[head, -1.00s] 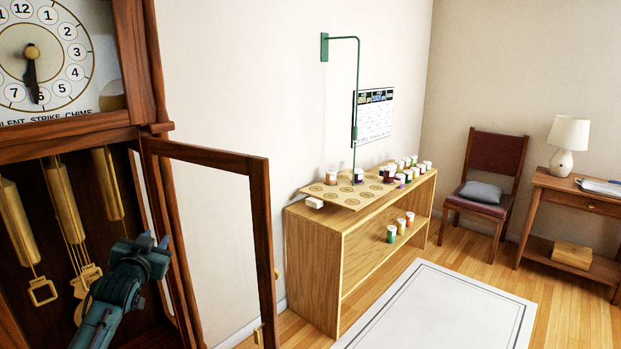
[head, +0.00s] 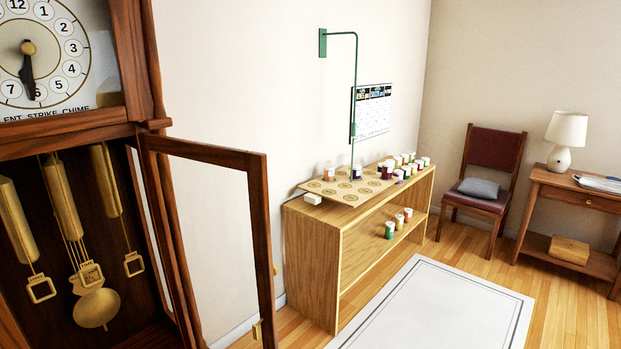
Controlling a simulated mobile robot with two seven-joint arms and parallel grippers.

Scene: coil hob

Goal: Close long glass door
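The long glass door (head: 264,225) of the tall wooden clock stands open, swung out to the right on the hinge side at the clock case (head: 162,230). Its wooden frame surrounds a clear pane, and its lower end runs out of the picture. A small brass fitting (head: 257,330) shows on the frame's free edge. Inside the case hang brass weights (head: 64,198) and a round pendulum bob (head: 97,307). Neither of my grippers shows in the head view.
A wooden shelf unit (head: 312,258) with several small jars stands behind the door along the wall. A green bracket (head: 356,90) rises above it. A pale rug (head: 440,310) lies on the floor, with a chair (head: 486,190) and side table (head: 550,195) at the far right.

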